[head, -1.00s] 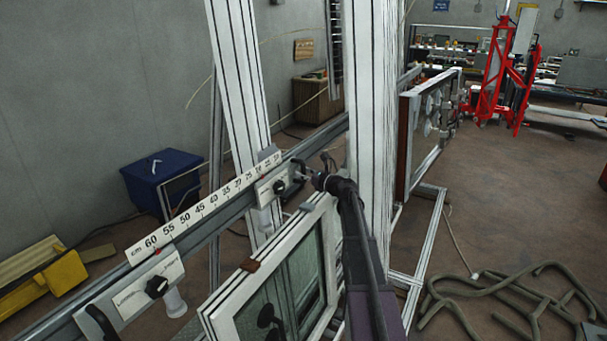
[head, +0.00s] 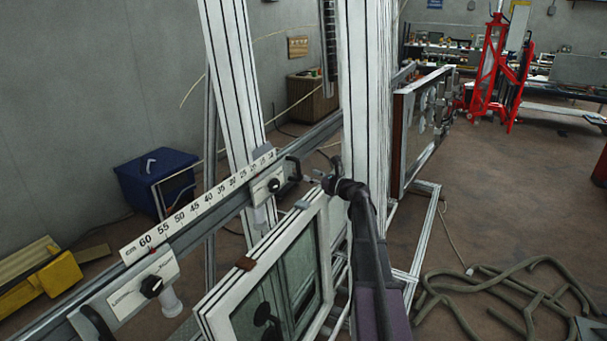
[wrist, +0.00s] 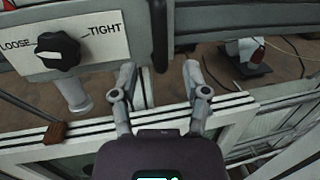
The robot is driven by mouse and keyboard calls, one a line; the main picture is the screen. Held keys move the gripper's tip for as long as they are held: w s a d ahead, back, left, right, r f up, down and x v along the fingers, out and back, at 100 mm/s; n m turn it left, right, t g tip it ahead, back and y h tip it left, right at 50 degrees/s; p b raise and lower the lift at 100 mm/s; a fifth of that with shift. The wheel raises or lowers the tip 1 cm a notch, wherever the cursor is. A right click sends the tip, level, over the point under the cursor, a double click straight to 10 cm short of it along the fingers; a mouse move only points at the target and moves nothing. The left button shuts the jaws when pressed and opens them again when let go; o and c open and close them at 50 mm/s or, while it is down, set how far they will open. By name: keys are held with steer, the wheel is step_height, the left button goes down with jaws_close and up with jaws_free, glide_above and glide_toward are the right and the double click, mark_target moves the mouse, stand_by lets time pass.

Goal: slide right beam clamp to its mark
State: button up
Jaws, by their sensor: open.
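The right beam clamp (head: 262,192) sits on the slanted metal beam, by the low-number end of the white scale (head: 200,208). It has a white plate, a black knob (head: 274,185) and a black handle (head: 294,168) at its right end. In the wrist view its plate (wrist: 100,45) reads LOOSE and TIGHT around the knob (wrist: 57,51). The handle (wrist: 159,35) stands just beyond the fingers. My gripper (wrist: 160,78) is open and empty, right of the clamp in the head view (head: 314,180), with a small gap to the handle.
The left clamp (head: 128,293) with its knob sits near the 60 end. A white window frame (head: 215,318) stands below the beam, close under my gripper. White uprights (head: 362,110) rise behind my arm. A hose (head: 500,290) lies on the floor at right.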

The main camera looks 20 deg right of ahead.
steer(key=shift+v, duration=2.85)
steer(key=s+a+f+n+g+b, duration=0.2)
steer(key=s+a+f+n+g, duration=0.3)
steer(key=a+f+n, duration=0.45)
steer(key=s+a+f+n+g+b, duration=0.2)
steer(key=s+a+f+n+g, duration=0.35)
steer(key=a, duration=0.75)
steer(key=s+a+f+n+g+h+b, duration=0.1)
steer(key=s+a+f+n+g+h, duration=0.1)
steer(key=s+n, duration=0.5)
steer(key=s+a+f+n+g+h+b, duration=0.2)
steer(key=s+a+f+n+g+h, duration=0.1)
steer(key=s+f+n+h, duration=0.3)
steer(key=s+a+f+n, duration=0.1)
steer(key=s+f+n, duration=0.1)
steer(key=s+f, duration=0.1)
steer(key=shift+s+a+b, duration=0.25)
steer(key=shift+s+b, duration=0.05)
steer(key=shift+s, duration=0.25)
steer(key=shift+f+g, duration=0.1)
steer(key=shift+g, duration=0.15)
